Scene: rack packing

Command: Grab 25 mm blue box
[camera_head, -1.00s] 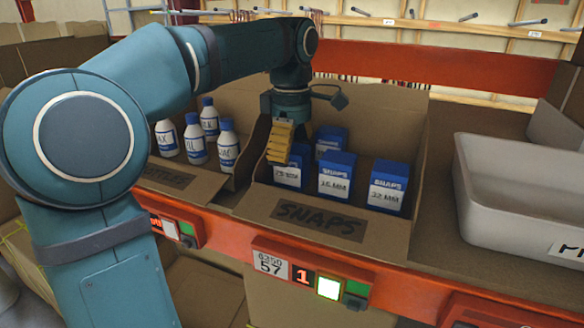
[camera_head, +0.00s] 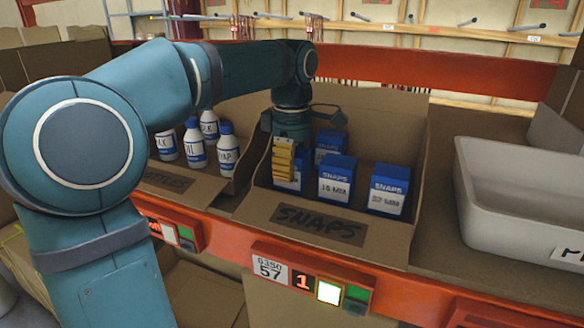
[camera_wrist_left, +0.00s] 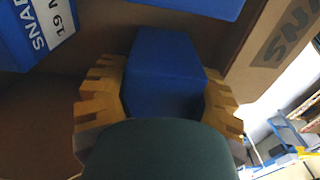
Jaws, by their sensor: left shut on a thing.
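The blue box at the left front of the SNAPS carton (camera_head: 303,168) is partly covered by my left gripper (camera_head: 284,172). Its label is mostly hidden now; it read as 25 MM a second ago. In the left wrist view the blue box (camera_wrist_left: 165,75) sits between the yellow fingers of my left gripper (camera_wrist_left: 165,100), which is shut on it. The box still stands down inside the carton (camera_head: 375,245). My right gripper is not in view.
Close by in the carton stand a box marked 16 MM (camera_head: 336,182), one marked 32 MM (camera_head: 388,190) and another blue box behind (camera_head: 332,143). White bottles (camera_head: 227,150) stand in the carton to the left. A grey bin (camera_head: 500,225) is at the right.

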